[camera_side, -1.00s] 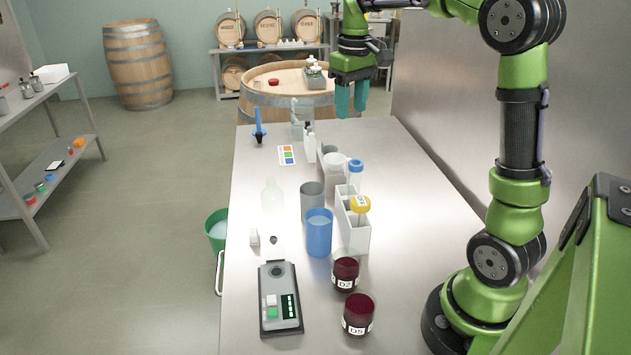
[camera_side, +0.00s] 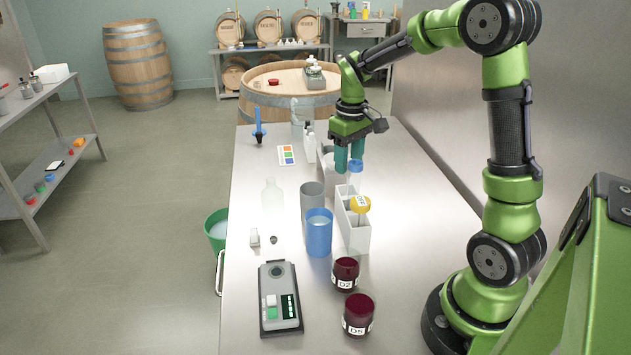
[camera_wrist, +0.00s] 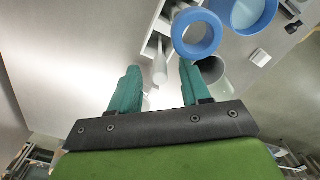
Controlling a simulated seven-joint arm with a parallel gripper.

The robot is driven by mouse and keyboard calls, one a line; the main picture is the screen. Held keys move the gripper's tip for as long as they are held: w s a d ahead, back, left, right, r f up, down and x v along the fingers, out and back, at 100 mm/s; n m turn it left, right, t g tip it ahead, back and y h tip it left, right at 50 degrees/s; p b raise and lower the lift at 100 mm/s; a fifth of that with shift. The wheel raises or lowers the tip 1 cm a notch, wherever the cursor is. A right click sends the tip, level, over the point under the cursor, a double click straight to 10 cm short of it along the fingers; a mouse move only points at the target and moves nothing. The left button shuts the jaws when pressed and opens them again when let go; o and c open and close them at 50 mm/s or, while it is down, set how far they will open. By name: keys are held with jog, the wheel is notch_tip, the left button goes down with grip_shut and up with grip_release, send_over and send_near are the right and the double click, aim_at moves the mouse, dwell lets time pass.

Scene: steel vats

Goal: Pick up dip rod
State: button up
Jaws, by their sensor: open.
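I cannot tell for certain which is the dip rod. In the wrist view a blue ring (camera_wrist: 197,34) lies just beyond the right fingertip. A pale rod-like shape (camera_wrist: 160,63) shows between the fingertips of my gripper (camera_wrist: 158,78). Nothing is visibly held.
A grey cup (camera_side: 312,202) and a blue cup (camera_side: 319,233) stand left of the rack. Two dark red jars (camera_side: 345,273) (camera_side: 358,314) and a meter (camera_side: 280,298) are nearer. A clear bottle (camera_side: 272,196) stands left. The bench right of the rack is clear.

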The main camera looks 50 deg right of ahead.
aim_at(347, 188)
notch_tip(347, 188, down, 4)
jog(key=shift+r, duration=0.25)
jog(key=shift+c, duration=0.2)
grip_shut()
